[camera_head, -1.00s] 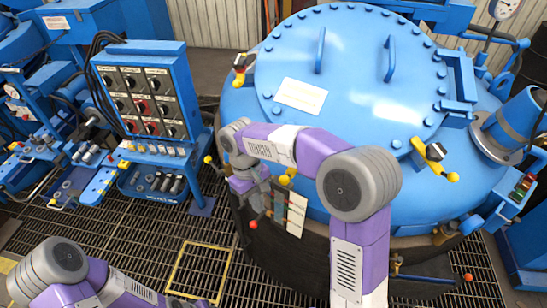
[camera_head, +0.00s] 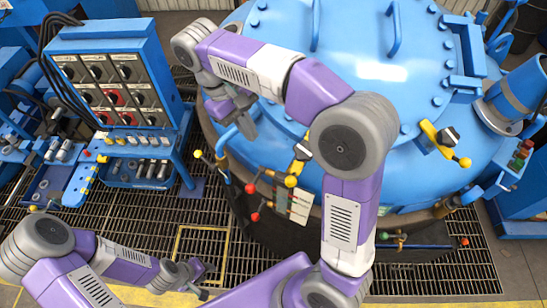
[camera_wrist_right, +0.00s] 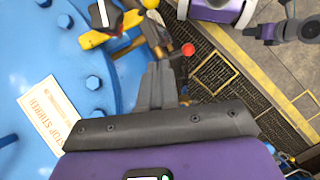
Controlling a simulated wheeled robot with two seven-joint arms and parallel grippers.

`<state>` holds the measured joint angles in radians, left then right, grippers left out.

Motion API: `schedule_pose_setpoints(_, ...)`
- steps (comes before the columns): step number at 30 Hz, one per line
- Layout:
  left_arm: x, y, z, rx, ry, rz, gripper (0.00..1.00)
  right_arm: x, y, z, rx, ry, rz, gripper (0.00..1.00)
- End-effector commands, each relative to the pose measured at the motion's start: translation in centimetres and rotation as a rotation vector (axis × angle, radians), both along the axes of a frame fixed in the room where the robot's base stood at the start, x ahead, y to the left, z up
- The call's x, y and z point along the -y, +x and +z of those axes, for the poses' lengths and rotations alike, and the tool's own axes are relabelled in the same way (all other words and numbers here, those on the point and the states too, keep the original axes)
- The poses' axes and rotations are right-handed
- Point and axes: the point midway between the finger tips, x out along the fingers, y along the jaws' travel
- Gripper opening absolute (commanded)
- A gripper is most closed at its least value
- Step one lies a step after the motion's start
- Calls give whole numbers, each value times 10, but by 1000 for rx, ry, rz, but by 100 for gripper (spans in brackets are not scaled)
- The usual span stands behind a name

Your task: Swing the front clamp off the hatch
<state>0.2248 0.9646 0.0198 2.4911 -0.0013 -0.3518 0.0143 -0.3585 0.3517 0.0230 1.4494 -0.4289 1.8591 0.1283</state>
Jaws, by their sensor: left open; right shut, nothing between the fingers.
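The front clamp (camera_head: 299,162) is a yellow bar with a dark-topped bolt and a yellow ball end. It sits at the front rim of the blue hatch (camera_head: 365,75), partly hidden by my right arm. In the right wrist view the clamp (camera_wrist_right: 108,34) is at the upper left, across the lid's edge. My right gripper (camera_head: 248,128) is above the lid's front-left edge, left of the clamp and apart from it. Its fingers (camera_wrist_right: 157,85) are shut and empty. My left gripper (camera_head: 201,283) is open and empty, low over the floor grating.
Another yellow clamp (camera_head: 440,143) sits at the lid's right rim. Red-ball levers (camera_head: 254,217) and a white tag (camera_head: 300,204) are below the front rim. A blue switch panel (camera_head: 115,85) stands at left.

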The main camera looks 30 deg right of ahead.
Motion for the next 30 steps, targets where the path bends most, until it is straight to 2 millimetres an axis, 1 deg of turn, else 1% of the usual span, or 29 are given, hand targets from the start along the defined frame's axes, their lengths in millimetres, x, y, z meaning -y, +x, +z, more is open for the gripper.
schedule_pose_setpoints(5, 0, 0, 0, 0, 0, 0, 43, 0, 0, -2, -1, 0, 0, 0)
schedule_pose_setpoints(8, 0, 0, -2, 0, 0, 0, 43, 2, -2, -8, -2, -1, 0, 0)
schedule_pose_setpoints(10, 0, 0, -4, 1, 0, 0, 43, 4, -5, -16, -3, -1, -1, 0)
schedule_pose_setpoints(14, 0, 0, -10, 1, 0, 0, 43, 10, -12, -39, -4, -2, -2, 0)
schedule_pose_setpoints(21, 0, 0, -18, 1, 0, 0, 43, 23, -28, -87, -4, -1, -1, 0)
schedule_pose_setpoints(23, 0, 0, -19, 1, 0, 0, 43, 25, -32, -97, -3, 0, -1, 0)
schedule_pose_setpoints(24, 0, 0, -18, 1, 0, 0, 43, 28, -38, -94, 0, 1, -1, 0)
schedule_pose_setpoints(27, 0, 0, -18, 1, 0, 0, 43, 33, -51, -93, 1, 1, -1, 0)
schedule_pose_setpoints(30, 0, 0, -18, 1, 0, 0, 43, 37, -60, -93, 1, 1, -1, 0)
